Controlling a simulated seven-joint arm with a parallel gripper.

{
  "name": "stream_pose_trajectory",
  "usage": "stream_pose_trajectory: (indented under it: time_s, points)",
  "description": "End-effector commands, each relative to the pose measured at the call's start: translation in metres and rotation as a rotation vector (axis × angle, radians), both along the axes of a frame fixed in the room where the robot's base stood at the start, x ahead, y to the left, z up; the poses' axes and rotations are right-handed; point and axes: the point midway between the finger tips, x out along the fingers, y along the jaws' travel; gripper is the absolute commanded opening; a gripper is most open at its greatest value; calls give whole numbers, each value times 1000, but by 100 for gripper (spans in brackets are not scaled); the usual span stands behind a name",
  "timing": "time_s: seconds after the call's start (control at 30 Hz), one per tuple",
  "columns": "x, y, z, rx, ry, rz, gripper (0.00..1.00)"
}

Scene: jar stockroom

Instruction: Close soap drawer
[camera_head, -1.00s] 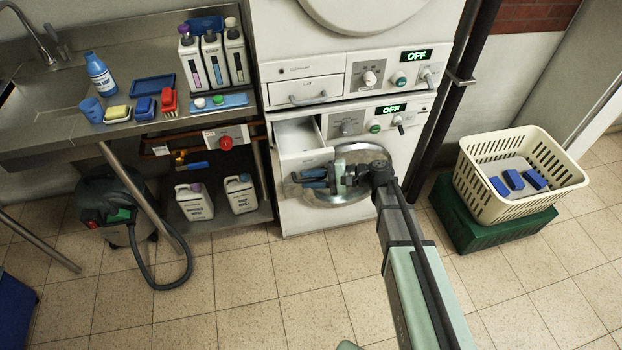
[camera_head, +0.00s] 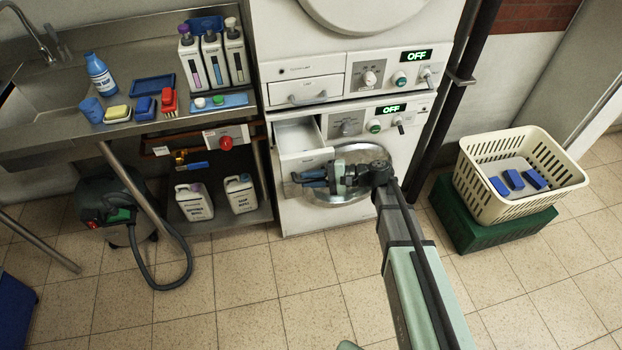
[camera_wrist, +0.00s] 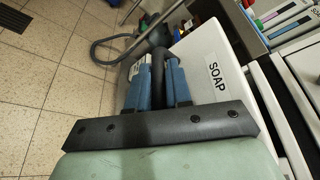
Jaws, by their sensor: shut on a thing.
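The soap drawer (camera_head: 304,160) is pulled out of the upper left of the lower white machine (camera_head: 295,208), its inside showing from above. In the wrist view its white front (camera_wrist: 200,50) carries a SOAP label (camera_wrist: 217,76). My gripper (camera_head: 305,178) is at the drawer's front. In the wrist view my gripper (camera_wrist: 158,75), with blue fingers, is shut on the drawer's dark handle (camera_wrist: 158,40). The fingers partly hide the handle.
The upper machine's drawer (camera_head: 306,90) is shut. A sink counter (camera_head: 60,138) with bottles and sponges stands at left, a vacuum (camera_head: 108,200) below it. A cream basket (camera_head: 478,186) on a green crate (camera_head: 470,238) stands at right. The tiled floor in front is clear.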

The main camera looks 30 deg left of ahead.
Motion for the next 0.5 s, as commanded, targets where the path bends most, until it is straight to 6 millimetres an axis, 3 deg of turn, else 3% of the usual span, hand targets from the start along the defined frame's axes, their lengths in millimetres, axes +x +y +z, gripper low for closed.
stream_pose_trajectory:
  time_s: [0.27,0.5]
  points:
    - [10,9,0,1,-1,0,0]
    - [36,34,0,2,-1,0,0]
